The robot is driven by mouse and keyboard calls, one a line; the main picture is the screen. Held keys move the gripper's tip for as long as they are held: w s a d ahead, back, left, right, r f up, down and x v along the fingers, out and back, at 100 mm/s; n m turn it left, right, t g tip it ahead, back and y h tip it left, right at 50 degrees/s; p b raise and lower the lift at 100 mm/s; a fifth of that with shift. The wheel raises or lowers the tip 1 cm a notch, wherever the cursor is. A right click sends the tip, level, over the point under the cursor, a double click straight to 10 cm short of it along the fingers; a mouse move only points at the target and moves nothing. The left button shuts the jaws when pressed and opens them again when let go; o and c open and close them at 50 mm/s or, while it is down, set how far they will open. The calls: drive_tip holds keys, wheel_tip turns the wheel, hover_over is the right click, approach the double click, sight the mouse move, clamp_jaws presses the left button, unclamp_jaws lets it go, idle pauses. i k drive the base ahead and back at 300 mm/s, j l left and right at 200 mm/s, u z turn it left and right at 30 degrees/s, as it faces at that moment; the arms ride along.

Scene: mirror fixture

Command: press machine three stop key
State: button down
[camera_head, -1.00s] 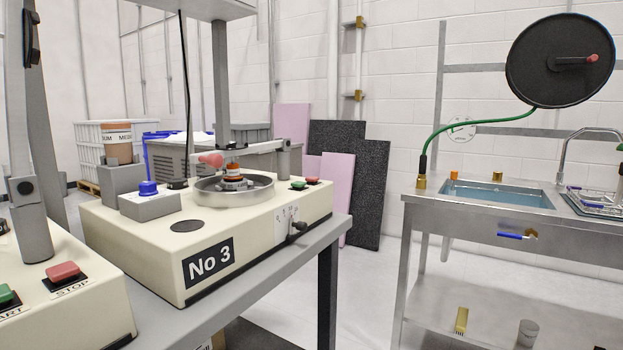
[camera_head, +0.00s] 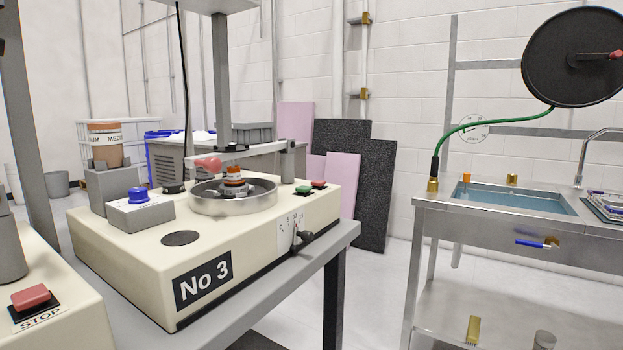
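The cream machine marked "No 3" (camera_head: 205,282) stands on a grey bench in the middle left of the head view. Its red key (camera_head: 318,184) sits on the far right corner of its top, beside a green key (camera_head: 303,190). The red key's label is too small to read from here. A neighbouring cream machine (camera_head: 70,335) at the lower left has a larger red key (camera_head: 31,297) with a "STOP" label. My gripper is not in view.
A round metal pan (camera_head: 235,205) with an arm over it sits on machine three, with a blue knob (camera_head: 138,194) on a grey box to its left. A lever (camera_head: 304,238) sticks out at its front. A steel sink (camera_head: 500,222) stands right. Floor shows between bench and sink.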

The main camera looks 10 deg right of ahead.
sight(317, 184)
drive_tip(key=i+l+u, duration=0.1)
drive_tip(key=i+l, duration=0.15)
drive_tip(key=i, duration=0.2)
drive_tip(key=i+l, duration=0.25)
drive_tip(key=i, duration=0.2)
drive_tip(key=i+l+u, duration=0.15)
drive_tip(key=i, duration=0.35)
drive_tip(key=l, duration=0.1)
